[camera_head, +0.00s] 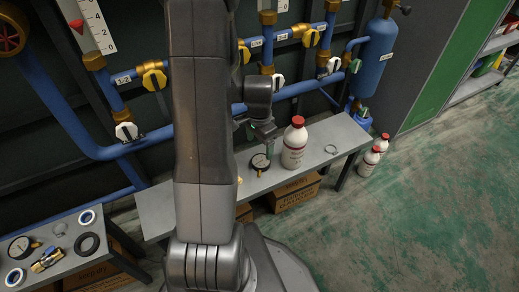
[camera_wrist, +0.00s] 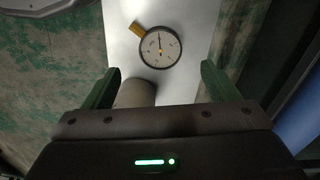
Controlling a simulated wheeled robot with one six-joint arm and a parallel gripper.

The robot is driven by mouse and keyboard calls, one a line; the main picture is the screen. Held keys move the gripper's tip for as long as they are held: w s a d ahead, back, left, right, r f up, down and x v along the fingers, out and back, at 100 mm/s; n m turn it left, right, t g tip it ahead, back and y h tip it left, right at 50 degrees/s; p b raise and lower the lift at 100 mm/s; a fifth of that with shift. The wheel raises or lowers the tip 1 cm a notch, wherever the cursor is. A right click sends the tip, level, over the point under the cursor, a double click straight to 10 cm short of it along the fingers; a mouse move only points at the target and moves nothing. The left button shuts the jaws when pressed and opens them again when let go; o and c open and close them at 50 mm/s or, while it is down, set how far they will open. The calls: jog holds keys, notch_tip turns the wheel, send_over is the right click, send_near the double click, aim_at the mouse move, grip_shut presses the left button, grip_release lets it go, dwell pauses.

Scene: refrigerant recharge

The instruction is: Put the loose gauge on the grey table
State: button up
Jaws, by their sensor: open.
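A round gauge (camera_head: 260,161) with a dark rim and pale dial lies on the long grey table (camera_head: 318,151) below the pipes. In the wrist view the gauge (camera_wrist: 160,47) lies face up, with its brass stem pointing to the upper left. My gripper (camera_wrist: 160,72) is open and empty above the table, with the gauge ahead of its fingertips and apart from them. In the head view my gripper (camera_head: 267,144) is small and partly hidden by my arm. A second gauge (camera_head: 20,247) lies on the separate grey table at the lower left.
A white bottle with a red cap (camera_head: 294,143) stands just right of the gauge. A thin ring (camera_head: 331,149) lies farther right. Blue pipes with yellow-handled valves (camera_head: 151,76) run behind. Cardboard boxes (camera_head: 293,192) sit under the table. Two bottles (camera_head: 370,160) stand on the floor.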

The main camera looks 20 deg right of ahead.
jog(key=shift+r+p, duration=0.35)
jog(key=shift+r, duration=1.35)
